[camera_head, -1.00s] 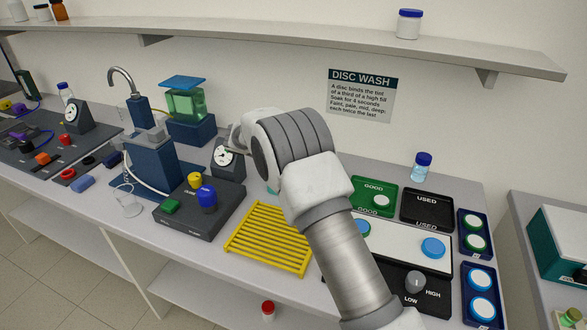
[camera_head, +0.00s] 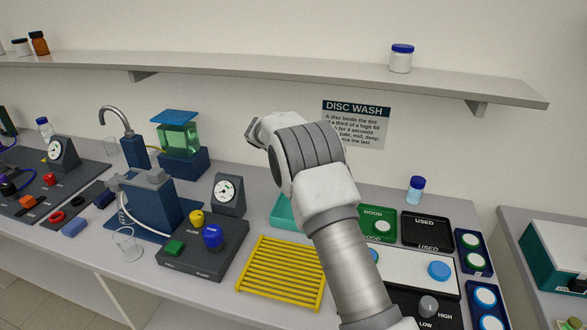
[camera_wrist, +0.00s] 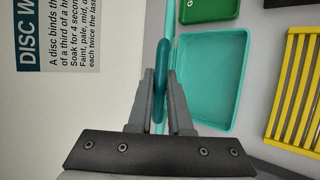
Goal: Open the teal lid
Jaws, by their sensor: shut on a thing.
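The teal box (camera_wrist: 208,82) shows its open inside and rim in the wrist view, right of my fingers. The teal lid (camera_wrist: 169,18) shows as a narrow edge-on strip along the box's wall-side edge, so it looks raised. A darker teal handle (camera_wrist: 162,62) stands between my fingers. My gripper (camera_wrist: 162,98) is shut on this handle. In the head view the teal box (camera_head: 284,212) shows left of my arm, partly covered by it; my fingertips and the lid are hidden there.
A yellow rack (camera_head: 281,272) lies in front of the box. A green GOOD tray (camera_head: 377,222) and a black USED tray (camera_head: 427,230) are to the right. A dial gauge (camera_head: 229,193) stands to the left. The wall sign (camera_head: 350,124) is close behind.

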